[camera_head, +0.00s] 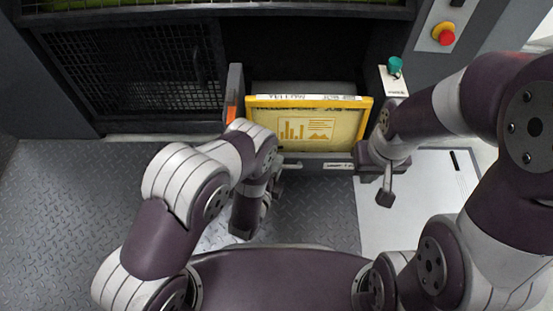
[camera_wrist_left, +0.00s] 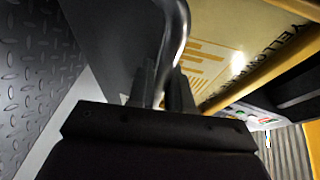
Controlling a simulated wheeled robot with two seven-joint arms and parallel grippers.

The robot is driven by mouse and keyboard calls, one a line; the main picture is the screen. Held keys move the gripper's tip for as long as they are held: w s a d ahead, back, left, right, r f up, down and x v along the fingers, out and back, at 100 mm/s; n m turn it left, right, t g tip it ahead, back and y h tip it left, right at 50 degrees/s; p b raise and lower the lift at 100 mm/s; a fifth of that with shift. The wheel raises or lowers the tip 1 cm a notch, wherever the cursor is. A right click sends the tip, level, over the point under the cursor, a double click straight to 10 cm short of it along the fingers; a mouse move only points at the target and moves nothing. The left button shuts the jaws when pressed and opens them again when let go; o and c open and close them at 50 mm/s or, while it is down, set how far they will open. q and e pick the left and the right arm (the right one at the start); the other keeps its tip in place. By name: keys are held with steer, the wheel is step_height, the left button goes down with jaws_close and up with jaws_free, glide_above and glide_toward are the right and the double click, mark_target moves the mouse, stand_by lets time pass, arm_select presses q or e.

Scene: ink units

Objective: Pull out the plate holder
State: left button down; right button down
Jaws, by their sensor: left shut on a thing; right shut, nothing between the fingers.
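The plate holder (camera_head: 312,157) is a low grey drawer-like unit at the dark opening in the machine front. A yellow-framed plate (camera_head: 340,128) with a printed chart stands in it; it also shows in the left wrist view (camera_wrist_left: 215,35). My left gripper (camera_head: 277,166) is at the holder's front, shut on the curved metal handle (camera_head: 291,164). In the left wrist view the handle (camera_wrist_left: 176,45) runs between the fingers (camera_wrist_left: 163,88). My right gripper (camera_head: 384,196) is shut and empty, right of the holder and apart from the handle.
A black mesh panel (camera_head: 140,68) is left of the opening. A teal knob (camera_head: 395,66) and a red emergency button (camera_head: 444,36) are at the right. Patterned metal floor (camera_head: 60,210) and a white panel (camera_head: 430,205) lie in front. My arms cover part of the floor.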

arm_select(q)
steer(key=shift+s, duration=0.25)
steer(key=c, duration=1.1)
jaws_free()
steer(key=p+v, duration=0.6)
steer(key=v, duration=0.6)
steer(key=shift+s+a+r, duration=0.1)
steer(key=shift+s+a, duration=0.05)
steer(key=shift+s, duration=0.1)
